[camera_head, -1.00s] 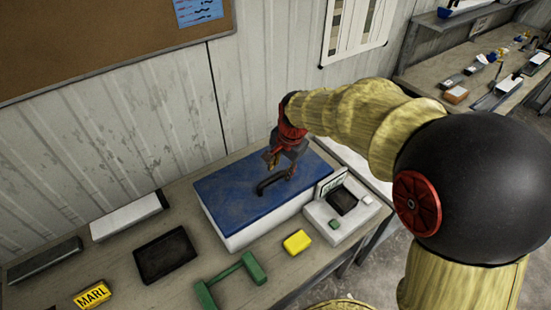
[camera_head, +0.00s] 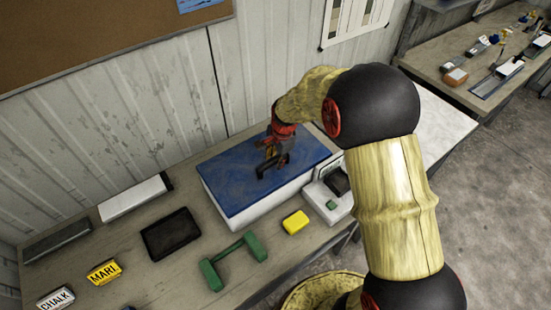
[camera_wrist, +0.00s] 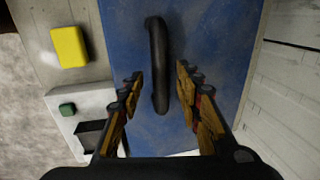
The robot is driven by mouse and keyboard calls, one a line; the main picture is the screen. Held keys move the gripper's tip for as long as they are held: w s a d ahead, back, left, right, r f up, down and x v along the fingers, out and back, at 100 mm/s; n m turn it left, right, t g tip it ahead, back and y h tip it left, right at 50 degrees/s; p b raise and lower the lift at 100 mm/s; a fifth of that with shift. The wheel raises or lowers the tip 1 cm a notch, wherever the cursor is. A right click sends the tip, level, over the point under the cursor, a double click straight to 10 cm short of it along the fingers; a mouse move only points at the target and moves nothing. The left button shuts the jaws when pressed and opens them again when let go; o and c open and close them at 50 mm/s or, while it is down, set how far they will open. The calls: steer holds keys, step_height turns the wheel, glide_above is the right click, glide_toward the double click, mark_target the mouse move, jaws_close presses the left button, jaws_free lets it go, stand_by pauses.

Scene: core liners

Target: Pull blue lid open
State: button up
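The blue lid (camera_head: 235,182) lies flat and closed on a white box (camera_head: 245,212) on the workbench. A dark curved handle (camera_wrist: 157,60) stands on the lid; in the head view it is partly hidden by my gripper. My gripper (camera_wrist: 157,85) is open, with one finger on each side of the handle's near end in the wrist view. A gap shows between each finger and the handle. In the head view my gripper (camera_head: 265,168) is low over the lid's right part.
A white device (camera_head: 330,195) with a dark screen stands close to the box's right side. A yellow block (camera_head: 295,222), a green dumbbell-shaped piece (camera_head: 233,262) and a black tray (camera_head: 170,233) lie in front and to the left. The corrugated wall (camera_head: 120,120) is close behind.

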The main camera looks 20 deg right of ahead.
steer(key=shift+f, duration=0.1)
steer(key=shift+c, duration=1)
jaws_close()
